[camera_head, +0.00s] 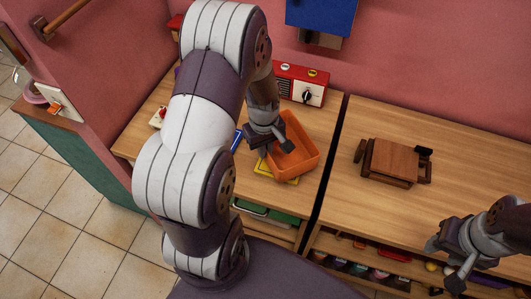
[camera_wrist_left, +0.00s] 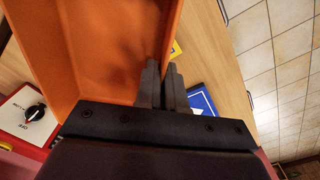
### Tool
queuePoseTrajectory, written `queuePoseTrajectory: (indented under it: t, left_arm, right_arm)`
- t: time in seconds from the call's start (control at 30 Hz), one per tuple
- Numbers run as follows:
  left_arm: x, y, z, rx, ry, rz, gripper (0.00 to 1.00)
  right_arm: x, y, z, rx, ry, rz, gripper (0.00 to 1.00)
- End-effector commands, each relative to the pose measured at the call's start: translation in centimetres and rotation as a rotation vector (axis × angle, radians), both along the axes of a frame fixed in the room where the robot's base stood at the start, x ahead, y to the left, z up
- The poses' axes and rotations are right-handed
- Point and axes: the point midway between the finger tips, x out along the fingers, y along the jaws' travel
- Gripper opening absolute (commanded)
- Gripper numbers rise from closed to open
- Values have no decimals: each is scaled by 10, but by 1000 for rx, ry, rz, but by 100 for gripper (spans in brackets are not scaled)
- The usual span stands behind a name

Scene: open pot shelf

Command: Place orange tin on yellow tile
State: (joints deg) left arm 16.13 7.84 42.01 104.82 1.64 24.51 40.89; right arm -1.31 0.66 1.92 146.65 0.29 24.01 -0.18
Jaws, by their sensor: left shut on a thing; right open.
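The orange tin (camera_head: 300,159) is an open, boxy orange tray in the head view, over the left worktop. My left gripper (camera_head: 279,146) is shut on its near-left wall. In the left wrist view the gripper's fingers (camera_wrist_left: 162,85) pinch the wall of the orange tin (camera_wrist_left: 105,45). The yellow tile (camera_head: 264,170) shows partly beneath and left of the tin, and the rest of it is hidden. A small bit of the yellow tile also shows in the left wrist view (camera_wrist_left: 175,49). I cannot tell whether the tin touches the tile. My right gripper (camera_head: 450,262) is open and empty at the lower right.
A blue tile (camera_head: 237,139) lies left of the yellow one. A red box with a black knob (camera_head: 307,93) stands behind the tin. A brown wooden object (camera_head: 391,162) sits on the right worktop. A dark gap (camera_head: 328,170) separates the worktops. Shelves with several items lie below.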

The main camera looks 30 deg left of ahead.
Motion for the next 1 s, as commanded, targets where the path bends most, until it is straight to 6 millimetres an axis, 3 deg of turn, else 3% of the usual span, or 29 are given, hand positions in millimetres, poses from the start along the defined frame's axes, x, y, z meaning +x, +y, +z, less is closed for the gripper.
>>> queuePoseTrajectory:
  t: [0.2,0.53,0.6,0.63,0.87,1.0]
  left_arm:
    - [-1,0,-33,-1,4,0,0]
    - [-1,0,-38,-1,3,0,0]
    - [-1,-1,-37,-1,3,0,32]
    - [-1,-1,-37,-1,3,0,34]
    - [-1,-1,-36,-1,3,0,34]
    - [0,0,-25,0,-1,0,34]
  right_arm:
    - [0,0,4,0,0,0,43]
    - [0,0,1,0,0,0,43]
    - [0,0,2,0,0,0,43]
    - [0,0,2,0,0,0,43]
    - [0,0,3,0,0,0,43]
    - [0,0,3,0,0,0,43]
